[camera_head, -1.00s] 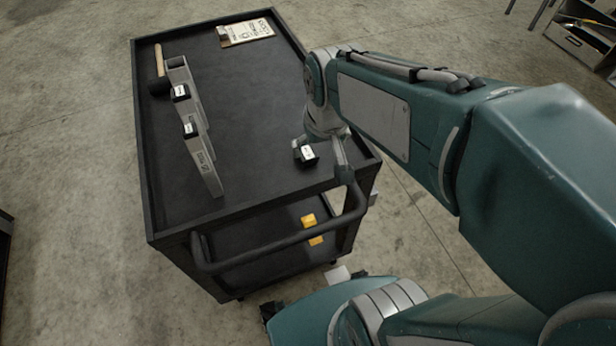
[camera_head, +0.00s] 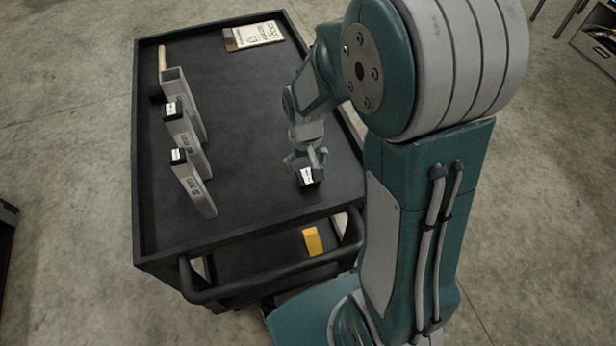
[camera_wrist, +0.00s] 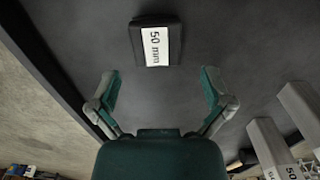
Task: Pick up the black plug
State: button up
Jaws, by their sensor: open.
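The black plug (camera_head: 306,178) is a small black block with a white label. It lies on the black cart top near the cart's right front corner. My gripper (camera_head: 306,157) is just above and behind the plug in the head view. In the wrist view my gripper (camera_wrist: 159,88) has its fingers spread wide with nothing between them. The plug is apart from both fingers.
The cart top (camera_head: 240,110) has a raised rim. Several grey aluminium profiles (camera_head: 193,185) stand at the left, two with black labelled plugs (camera_head: 172,109) on them. A mallet (camera_head: 161,72) and a clipboard (camera_head: 254,35) lie behind. A yellow object (camera_head: 313,241) is on the lower shelf.

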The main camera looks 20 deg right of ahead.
aim_at(308, 175)
jog(key=f, duration=0.5)
jog(key=shift+s+d+f, duration=0.15)
jog(key=shift+s+d, duration=0.05)
jog(key=shift+c, duration=0.3)
jog(key=c, duration=1)
